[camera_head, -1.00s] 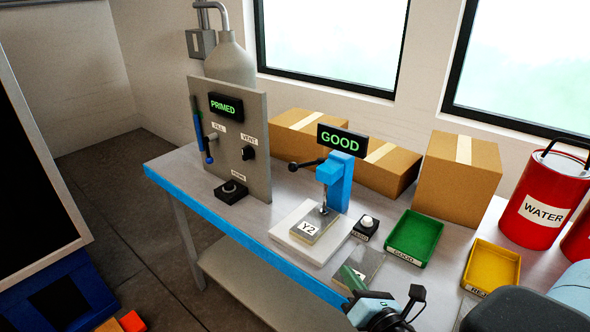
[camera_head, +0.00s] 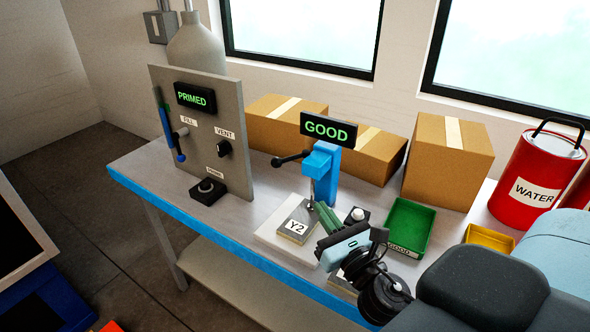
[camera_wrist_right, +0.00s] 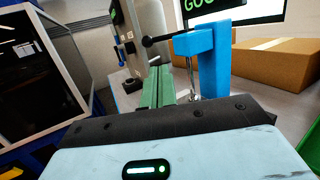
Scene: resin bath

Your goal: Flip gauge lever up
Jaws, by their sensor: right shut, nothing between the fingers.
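The gauge is a blue stand (camera_head: 325,172) with a dark display reading GOOD (camera_head: 328,129). Its black lever (camera_head: 291,158) sticks out to the left, roughly level, with a round knob at the end. The lever also shows in the right wrist view (camera_wrist_right: 163,39), beyond the fingertips. A grey plate marked Y2 (camera_head: 297,226) lies under the gauge's plunger. My right gripper (camera_head: 321,207) is shut and empty; its green fingers are in front of the gauge, lower than the lever and apart from it. They also show in the right wrist view (camera_wrist_right: 157,72). My left gripper is not in view.
A grey panel (camera_head: 235,180) with a PRIMED display stands left of the gauge. Cardboard boxes (camera_head: 447,165) stand behind. A green tray (camera_head: 412,222), a yellow tray (camera_head: 485,238) and a red WATER bucket (camera_head: 535,180) are to the right. Bench space between panel and gauge is clear.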

